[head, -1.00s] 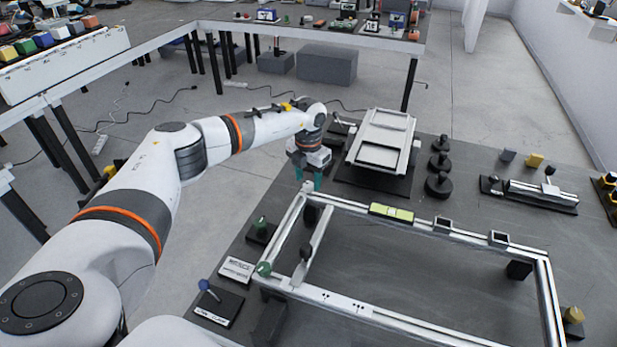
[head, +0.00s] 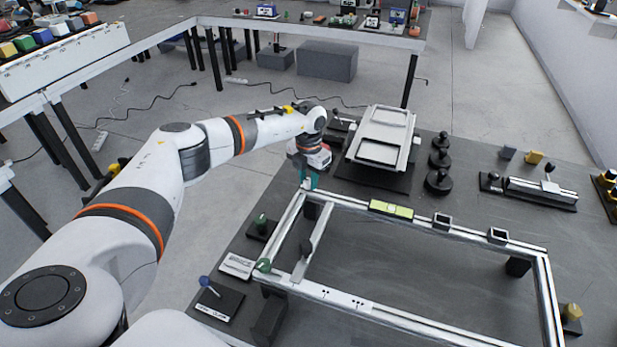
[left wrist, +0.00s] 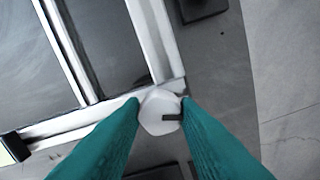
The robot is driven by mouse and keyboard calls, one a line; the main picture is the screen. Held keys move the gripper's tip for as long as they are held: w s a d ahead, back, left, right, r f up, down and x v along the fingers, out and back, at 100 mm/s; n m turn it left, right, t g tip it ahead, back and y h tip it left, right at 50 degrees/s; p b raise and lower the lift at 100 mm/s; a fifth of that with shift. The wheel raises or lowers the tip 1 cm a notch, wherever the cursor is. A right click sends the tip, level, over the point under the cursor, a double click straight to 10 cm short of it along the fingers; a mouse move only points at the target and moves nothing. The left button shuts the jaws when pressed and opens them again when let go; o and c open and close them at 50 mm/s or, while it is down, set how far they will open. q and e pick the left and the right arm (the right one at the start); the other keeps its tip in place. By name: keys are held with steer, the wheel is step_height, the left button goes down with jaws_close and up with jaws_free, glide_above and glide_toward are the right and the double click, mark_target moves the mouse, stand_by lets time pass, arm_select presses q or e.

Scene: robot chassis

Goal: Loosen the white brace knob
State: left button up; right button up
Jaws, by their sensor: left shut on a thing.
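The white brace knob (left wrist: 160,109) sits at a corner of the pale metal frame, with a dark mark on its face. In the left wrist view my left gripper (left wrist: 161,102) has its two teal fingers on either side of the knob, shut on it. In the head view my left gripper (head: 309,183) reaches down to the frame's far left corner, and its fingers hide most of the knob. The rectangular frame (head: 455,327) lies on the dark table, with a crossbar (head: 315,243) near its left end. My right gripper is in neither view.
A yellow-green level (head: 391,209) sits on the frame's far rail.

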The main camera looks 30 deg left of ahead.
arm_select(q)
steer(key=n+p, duration=0.1)
steer(key=n, duration=0.3)
steer(key=shift+r+n+p, duration=0.15)
steer(key=shift+n+p, duration=0.2)
steer(key=shift+n, duration=0.05)
steer(key=n+p, duration=0.1)
steer(key=n, duration=0.2)
steer(key=shift+n, duration=0.3)
steer(key=n+p, duration=0.2)
steer(key=n, duration=0.2)
steer(key=shift+n, duration=0.3)
steer(key=shift+w+n+p, duration=0.1)
steer(key=shift+n+p, duration=1.05)
steer(key=shift+n, duration=0.85)
steer(key=shift+a, duration=0.1)
steer(key=o, duration=1)
steer(key=shift+c, duration=0.2)
